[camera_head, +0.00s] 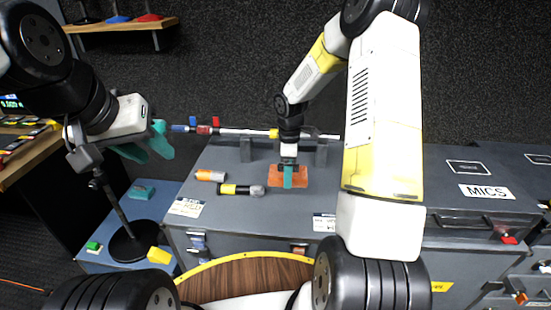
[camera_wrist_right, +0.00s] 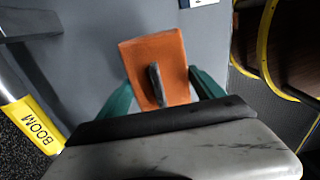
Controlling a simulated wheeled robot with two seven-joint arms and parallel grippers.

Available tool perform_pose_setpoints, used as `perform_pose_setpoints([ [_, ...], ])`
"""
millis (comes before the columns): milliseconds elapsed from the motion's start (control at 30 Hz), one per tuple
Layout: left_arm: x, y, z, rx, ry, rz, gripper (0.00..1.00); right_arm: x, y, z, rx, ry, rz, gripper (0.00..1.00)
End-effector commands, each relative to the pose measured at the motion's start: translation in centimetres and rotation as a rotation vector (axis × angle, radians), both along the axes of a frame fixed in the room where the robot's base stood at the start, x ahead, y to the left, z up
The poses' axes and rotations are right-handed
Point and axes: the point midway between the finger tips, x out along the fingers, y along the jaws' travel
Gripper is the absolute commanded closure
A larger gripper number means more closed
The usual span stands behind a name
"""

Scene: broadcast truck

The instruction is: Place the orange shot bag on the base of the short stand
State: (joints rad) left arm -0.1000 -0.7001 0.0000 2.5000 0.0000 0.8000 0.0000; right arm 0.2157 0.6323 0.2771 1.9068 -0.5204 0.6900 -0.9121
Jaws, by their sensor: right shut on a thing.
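The orange shot bag (camera_head: 275,182) is at the grey case top in the head view. My right gripper (camera_head: 288,178) is over it, shut on it. In the right wrist view the orange bag (camera_wrist_right: 150,55), with a dark handle, lies between the teal fingers. Whether it touches the case top is unclear. The short stand has a round black base (camera_head: 124,250) and a slanting dark pole (camera_head: 117,207), at the left on a low blue-grey surface. The base top looks bare. My left gripper (camera_head: 150,147) is open and empty near the pole's upper part.
Orange-and-grey (camera_head: 211,175) and yellow-and-black (camera_head: 240,189) cylinders lie left of the bag. A boom pole (camera_head: 235,131) runs behind it. A teal block (camera_head: 140,191), a green block (camera_head: 93,246) and a yellow block (camera_head: 159,255) surround the stand base.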

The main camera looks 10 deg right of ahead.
Motion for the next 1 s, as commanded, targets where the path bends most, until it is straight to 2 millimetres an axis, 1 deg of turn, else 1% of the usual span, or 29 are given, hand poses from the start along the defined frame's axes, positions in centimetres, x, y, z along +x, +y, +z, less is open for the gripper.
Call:
perform_pose_setpoints([
  [33, 0.0, 0.0, 0.0, 0.0, 0.0, 0.0, 0.64, 0.1, 0.0, 0.6, 0.0, -0.003, 0.0, 0.96],
  [167, 0.0, 0.0, 0.0, 0.0, 0.0, 0.0, 0.64, 0.0, 0.0, 1.1, 0.0, -0.002, -0.018, 0.96],
  [267, 0.0, 0.0, 0.0, 0.0, 0.0, 0.0, 0.64, -0.3, 0.1, 1.2, 0.0, -0.002, -0.078, 0.96],
  [333, 0.0, 0.0, 0.0, 0.0, 0.0, 0.0, 0.64, -0.6, 0.2, 1.2, -0.001, -0.002, -0.156, 0.96],
  [467, 0.0, 0.0, 0.0, 0.0, 0.0, 0.0, 0.64, -1.4, 0.3, 1.1, -0.001, -0.002, -0.365, 0.96],
  [800, 0.0, 0.0, 0.0, 0.0, 0.0, 0.0, 0.64, -3.8, 0.6, 1.1, -0.001, -0.001, -0.979, 0.96],
  [1000, 0.0, 0.0, 0.0, 0.0, 0.0, 0.0, 0.64, -4.7, 0.7, 1.1, 0.001, -0.001, -1.225, 0.96],
])
